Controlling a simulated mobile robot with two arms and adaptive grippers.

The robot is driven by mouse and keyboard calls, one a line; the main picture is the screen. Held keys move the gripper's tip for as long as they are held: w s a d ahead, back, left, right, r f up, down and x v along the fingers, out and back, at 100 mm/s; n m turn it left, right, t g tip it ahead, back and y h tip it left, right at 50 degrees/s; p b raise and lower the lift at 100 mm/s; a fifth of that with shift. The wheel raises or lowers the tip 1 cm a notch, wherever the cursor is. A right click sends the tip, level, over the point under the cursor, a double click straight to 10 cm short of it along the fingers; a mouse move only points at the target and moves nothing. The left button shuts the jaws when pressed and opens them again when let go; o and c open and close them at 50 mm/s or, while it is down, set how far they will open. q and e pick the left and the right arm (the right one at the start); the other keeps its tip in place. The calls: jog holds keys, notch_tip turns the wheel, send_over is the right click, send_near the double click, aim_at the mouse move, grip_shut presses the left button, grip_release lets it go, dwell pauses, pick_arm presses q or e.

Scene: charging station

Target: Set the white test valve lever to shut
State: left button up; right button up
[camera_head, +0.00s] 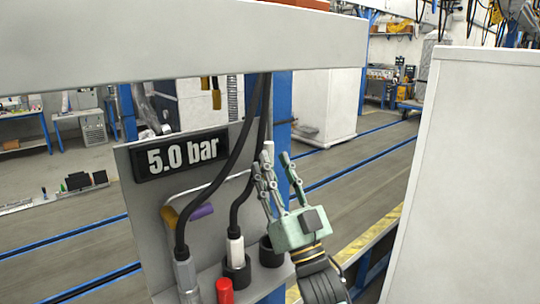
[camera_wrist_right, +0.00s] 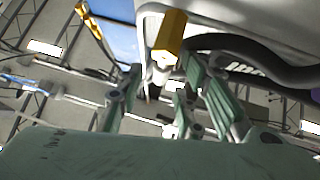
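My right gripper (camera_head: 275,160) is in front of the right part of a grey panel (camera_head: 145,185), its fingers pointing up. Its fingers are spread apart with nothing between them; they also show in the right wrist view (camera_wrist_right: 160,95). No white lever can be made out for certain in the head view. In the right wrist view a yellow block (camera_wrist_right: 171,32) with a pale end piece lies beyond the fingers, apart from them; I cannot tell if it belongs to the valve. The panel display (camera_head: 182,154) reads 5.0 bar. My left gripper is out of view.
Black cables hang before the panel; one ends in a white-collared plug (camera_head: 235,250). A yellow-and-purple piece (camera_head: 200,213), a red-topped part (camera_head: 225,290) and a dark socket (camera_head: 270,252) are close by. A white beam (camera_head: 180,40) crosses above; a white cabinet (camera_head: 465,170) stands right.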

jog(key=v, duration=0.8)
jog(key=shift+s, duration=0.15)
jog(key=shift+d+f, duration=0.1)
jog(key=shift+f, duration=0.05)
